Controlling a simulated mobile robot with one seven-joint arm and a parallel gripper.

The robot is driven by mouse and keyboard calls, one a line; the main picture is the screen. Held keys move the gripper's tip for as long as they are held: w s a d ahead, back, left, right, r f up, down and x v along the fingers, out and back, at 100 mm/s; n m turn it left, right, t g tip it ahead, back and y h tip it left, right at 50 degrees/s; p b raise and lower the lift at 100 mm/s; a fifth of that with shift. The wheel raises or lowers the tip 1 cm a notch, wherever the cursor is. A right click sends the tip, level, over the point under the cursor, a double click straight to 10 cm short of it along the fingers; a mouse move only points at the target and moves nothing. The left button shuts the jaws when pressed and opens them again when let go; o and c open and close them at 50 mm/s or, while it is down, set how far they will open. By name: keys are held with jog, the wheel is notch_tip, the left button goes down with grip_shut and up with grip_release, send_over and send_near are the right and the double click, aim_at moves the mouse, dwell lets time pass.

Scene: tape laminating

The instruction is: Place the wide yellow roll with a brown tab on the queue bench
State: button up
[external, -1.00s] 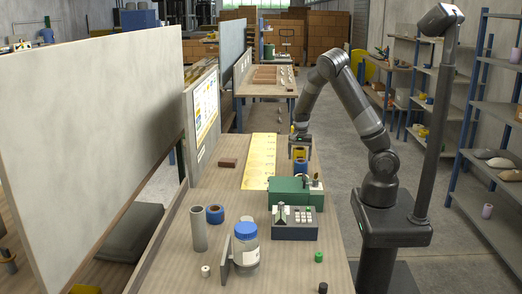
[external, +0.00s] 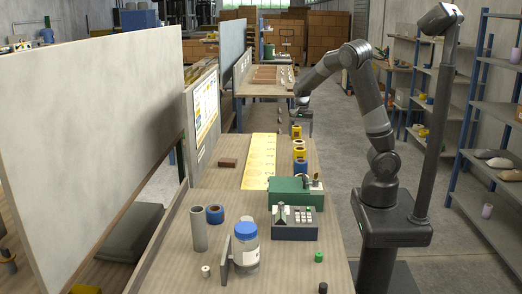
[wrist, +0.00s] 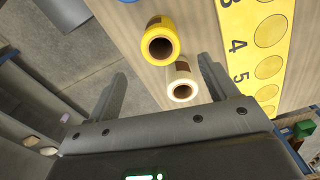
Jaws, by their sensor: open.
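A yellow roll (wrist: 149,51) with a small brown patch stands in a row of rolls on the wooden bench (external: 215,178); it also shows in the external view (external: 299,154). A cream roll (wrist: 176,92) with a brown patch stands beside it. A second yellow roll (external: 296,132) stands at the far end of the row, just below my gripper (external: 300,121) in the picture; I cannot make out a tab colour on it. My gripper is open and above the bench's right edge. In the wrist view, the cream roll shows between its fingers, with nothing gripped.
A blue roll (external: 300,168) stands at the near end of the row, by a green machine (external: 288,190). A yellow numbered strip (external: 258,165) lies left of the row. A brown block (external: 228,163), jar (external: 245,250) and grey tube (external: 198,230) are also on the bench.

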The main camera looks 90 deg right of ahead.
jog(key=w+a+r+n+t, duration=0.1)
jog(key=a+r+n, duration=0.2)
jog(key=a, duration=0.3)
jog(key=a+r+n+t+y, duration=0.1)
jog(key=a+r+n, duration=0.15)
jog(key=a, duration=0.35)
jog(key=w+a+r+n+t, duration=0.1)
jog(key=a+r+n, duration=0.1)
jog(key=a+n, duration=0.3)
jog(key=s+a+r+n+t, duration=0.1)
jog(key=s+a+n, duration=0.2)
jog(key=a, duration=0.3)
jog(key=s+a+r+n, duration=0.2)
jog(key=s+a+n, duration=0.1)
jog(key=a, duration=0.2)
jog(key=s+a+r+n+t+h, duration=0.1)
jog(key=s+a+r+n, duration=0.1)
jog(key=a, duration=0.4)
jog(key=shift+s+a+r+n+t, duration=0.3)
jog(key=shift+s+n, duration=0.2)
jog(key=shift+n, duration=0.35)
